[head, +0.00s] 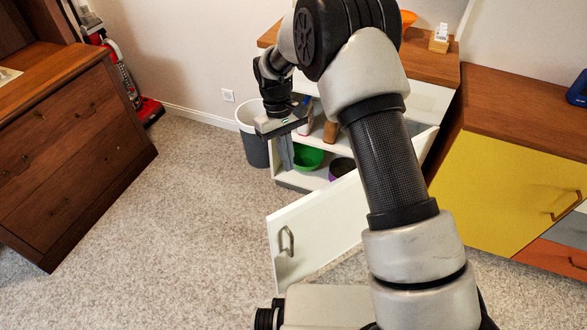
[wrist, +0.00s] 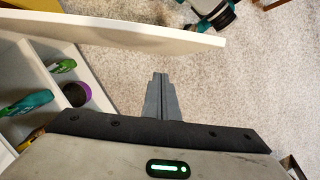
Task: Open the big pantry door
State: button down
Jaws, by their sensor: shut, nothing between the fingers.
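The white pantry door (head: 315,232) stands swung well open from the white cabinet (head: 290,180), with a metal handle (head: 287,242) near its free edge. My forearm hides part of the door. The cabinet's inside shows a green bowl (head: 308,158) and a dark purple bowl (head: 341,168). My gripper (head: 286,153) is shut and empty, in front of the cabinet's left part. In the wrist view my gripper's fingers (wrist: 161,97) are together, and the door (wrist: 115,32) runs across the upper left, apart from the fingers. The purple bowl (wrist: 77,94) also shows there.
A grey bin (head: 254,140) stands left of the cabinet. A brown drawer unit (head: 70,150) is at the left, with a red vacuum cleaner (head: 150,110) behind it. A yellow-fronted cabinet (head: 500,195) is at the right. The carpet (head: 190,220) between is clear.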

jog(key=s+d+f+b, duration=0.1)
jog(key=s+d+f, duration=0.2)
jog(key=f, duration=0.4)
jog(key=shift+s+d+f+b, duration=0.25)
jog(key=shift+s+f+b, duration=0.1)
jog(key=shift+s, duration=0.55)
